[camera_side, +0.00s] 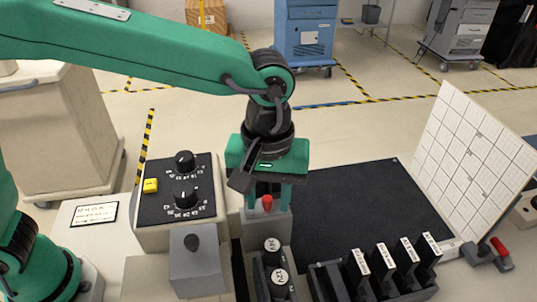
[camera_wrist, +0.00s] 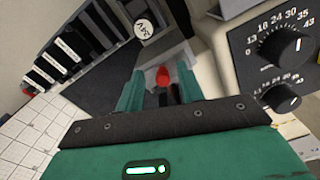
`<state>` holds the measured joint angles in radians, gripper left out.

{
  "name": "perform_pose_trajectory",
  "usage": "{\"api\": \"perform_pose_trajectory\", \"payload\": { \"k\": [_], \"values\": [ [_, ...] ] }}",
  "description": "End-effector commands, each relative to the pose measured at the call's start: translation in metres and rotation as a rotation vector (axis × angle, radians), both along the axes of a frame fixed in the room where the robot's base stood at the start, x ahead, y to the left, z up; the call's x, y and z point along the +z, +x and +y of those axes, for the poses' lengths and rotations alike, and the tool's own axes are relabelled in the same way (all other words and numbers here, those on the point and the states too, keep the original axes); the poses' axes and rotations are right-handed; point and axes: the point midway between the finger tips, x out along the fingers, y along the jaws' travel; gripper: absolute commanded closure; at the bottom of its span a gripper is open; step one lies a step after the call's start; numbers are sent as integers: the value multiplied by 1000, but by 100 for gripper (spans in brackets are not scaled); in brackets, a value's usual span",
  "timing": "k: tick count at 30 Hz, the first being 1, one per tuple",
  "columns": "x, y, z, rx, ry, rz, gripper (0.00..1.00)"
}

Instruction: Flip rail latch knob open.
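A small red knob (camera_side: 267,203) stands on a grey block (camera_side: 267,228) beside the black mat. My gripper (camera_side: 267,195) points down over this block, with its green fingers on either side of the knob. In the wrist view the red knob (camera_wrist: 163,76) shows between the two fingers of my gripper (camera_wrist: 160,86), with a gap on each side. The fingers look open, and I see no contact with the knob. The lower part of the knob is partly hidden by dark parts below it in the wrist view.
A control box (camera_side: 153,205) with two black dials and a yellow button stands close on the left. The black mat (camera_side: 350,205) is clear.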

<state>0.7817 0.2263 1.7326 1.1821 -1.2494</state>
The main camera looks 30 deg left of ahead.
Motion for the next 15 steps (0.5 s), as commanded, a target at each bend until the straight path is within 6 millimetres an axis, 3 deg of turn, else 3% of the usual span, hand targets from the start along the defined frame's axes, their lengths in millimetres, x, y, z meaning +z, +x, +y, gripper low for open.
{"api": "perform_pose_trajectory", "payload": {
  "k": [8, 15],
  "values": [
    [3, 1, 1, 2, -1, 0, 63],
    [22, 1, 1, 2, -1, -2, 63]
  ]
}}
